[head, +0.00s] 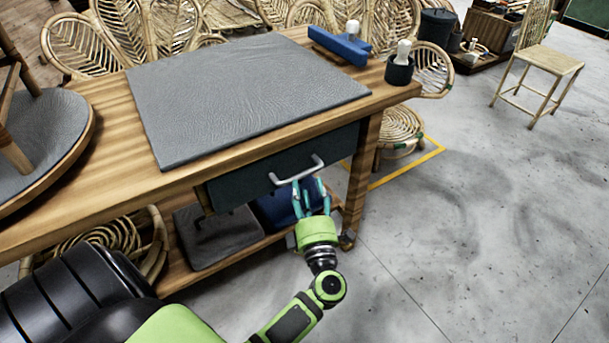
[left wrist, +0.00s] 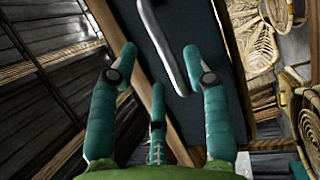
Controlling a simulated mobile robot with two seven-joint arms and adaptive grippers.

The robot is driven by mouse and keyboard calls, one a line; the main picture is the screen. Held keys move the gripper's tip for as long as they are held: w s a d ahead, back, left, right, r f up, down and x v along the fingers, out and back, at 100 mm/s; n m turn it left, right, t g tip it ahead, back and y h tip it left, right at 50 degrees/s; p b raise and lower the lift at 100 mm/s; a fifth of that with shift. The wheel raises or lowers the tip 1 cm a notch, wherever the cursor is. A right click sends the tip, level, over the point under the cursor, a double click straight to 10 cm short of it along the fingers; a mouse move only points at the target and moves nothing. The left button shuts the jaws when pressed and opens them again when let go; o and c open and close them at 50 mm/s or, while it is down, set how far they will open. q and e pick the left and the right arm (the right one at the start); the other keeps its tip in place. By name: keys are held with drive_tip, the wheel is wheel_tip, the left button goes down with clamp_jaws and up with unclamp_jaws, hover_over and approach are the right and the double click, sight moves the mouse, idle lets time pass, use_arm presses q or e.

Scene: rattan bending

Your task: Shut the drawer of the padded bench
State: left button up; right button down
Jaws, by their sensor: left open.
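The padded bench (head: 95,103) is wooden, with a grey padded top (head: 240,95). Its dark drawer front (head: 240,186) sits under the near edge, with a silver bar handle (head: 298,172) at its middle. No drawer interior shows, and I cannot tell how far the front stands out. My left gripper (head: 309,188), green with teal fingers, is open and empty just below and in front of the handle. In the left wrist view the open fingers (left wrist: 159,58) point at the dark drawer front (left wrist: 195,30), with the handle (left wrist: 157,42) just beyond them. I cannot tell whether they touch. My right gripper is not in view.
A blue tool (head: 340,46) and a dark cup with a white-handled tool (head: 399,70) stand at the bench's right end. A lower shelf (head: 235,246) holds folded grey and blue items. The floor at right (head: 470,220) is clear.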

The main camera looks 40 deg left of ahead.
use_arm(q)
drive_tip(key=v, duration=0.5)
drive_tip(key=shift+s+d, duration=0.25)
